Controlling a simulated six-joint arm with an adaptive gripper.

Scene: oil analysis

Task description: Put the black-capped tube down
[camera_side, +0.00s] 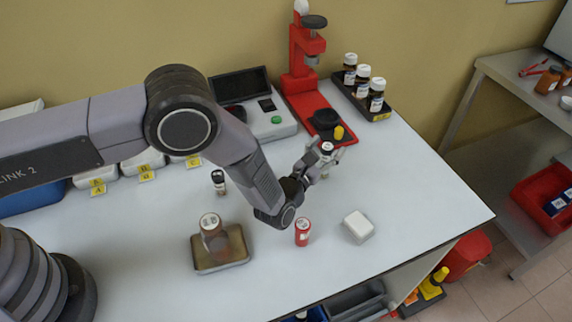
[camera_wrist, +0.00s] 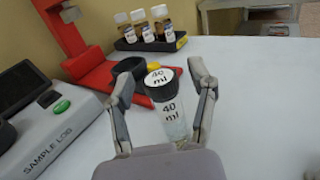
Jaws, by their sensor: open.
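The black-capped tube (camera_wrist: 172,112) is clear, with "40 ml" on its cap and side. In the wrist view it leans slightly and stands between the fingers of my gripper (camera_wrist: 162,108). The fingers are spread, with a gap showing on both sides of the tube. In the side view my gripper (camera_side: 325,160) is above the table near the red press, around the tube (camera_side: 327,150). The tube's base is hidden, so I cannot tell whether it touches the table (camera_side: 400,195).
A red press (camera_side: 305,75) stands behind, with a black ring and yellow piece on its base. A rack (camera_side: 378,108) of brown bottles is at its right. A red canister (camera_side: 303,232), white block (camera_side: 358,226) and tray (camera_side: 222,262) stand in front. The right table area is clear.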

